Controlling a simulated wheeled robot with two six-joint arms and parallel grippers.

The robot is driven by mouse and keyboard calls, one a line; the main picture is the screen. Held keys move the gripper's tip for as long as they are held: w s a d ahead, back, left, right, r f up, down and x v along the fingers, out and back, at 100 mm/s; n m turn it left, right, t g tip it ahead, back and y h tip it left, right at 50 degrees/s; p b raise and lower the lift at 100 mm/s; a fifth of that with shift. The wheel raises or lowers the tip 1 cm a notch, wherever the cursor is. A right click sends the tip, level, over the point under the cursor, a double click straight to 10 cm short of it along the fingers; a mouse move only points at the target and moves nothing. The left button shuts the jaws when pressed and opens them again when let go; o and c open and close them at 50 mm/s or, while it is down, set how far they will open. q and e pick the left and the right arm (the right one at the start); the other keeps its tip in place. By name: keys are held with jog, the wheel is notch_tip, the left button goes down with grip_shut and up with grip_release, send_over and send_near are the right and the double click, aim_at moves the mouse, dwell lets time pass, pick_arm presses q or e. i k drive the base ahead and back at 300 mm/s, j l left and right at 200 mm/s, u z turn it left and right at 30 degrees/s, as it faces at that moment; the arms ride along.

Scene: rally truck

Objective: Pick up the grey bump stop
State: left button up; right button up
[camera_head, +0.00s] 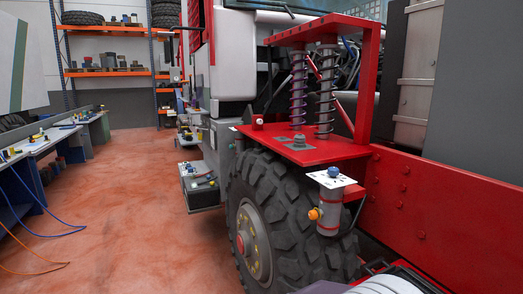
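A small grey stepped block, which looks like the grey bump stop (299,141), is on the red plate (325,154) above the truck's front wheel. It sits in front of two upright coil springs (325,95) and appears upright. Nothing is touching it from above. Neither of my grippers shows in the head view.
A grey cylinder (328,207) with a white top plate, blue cap and orange knob hangs beside the large tyre (290,215). Workbenches (40,145) line the left; the floor (120,210) between is mostly clear, with hoses.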

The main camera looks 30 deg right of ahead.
aim_at(299, 139)
jog(key=i+z, duration=0.3)
jog(key=i+j+z, duration=0.3)
jog(key=i, duration=0.2)
jog(key=i+j+z, duration=0.3)
jog(key=i+l, duration=0.05)
jog(key=i, duration=0.05)
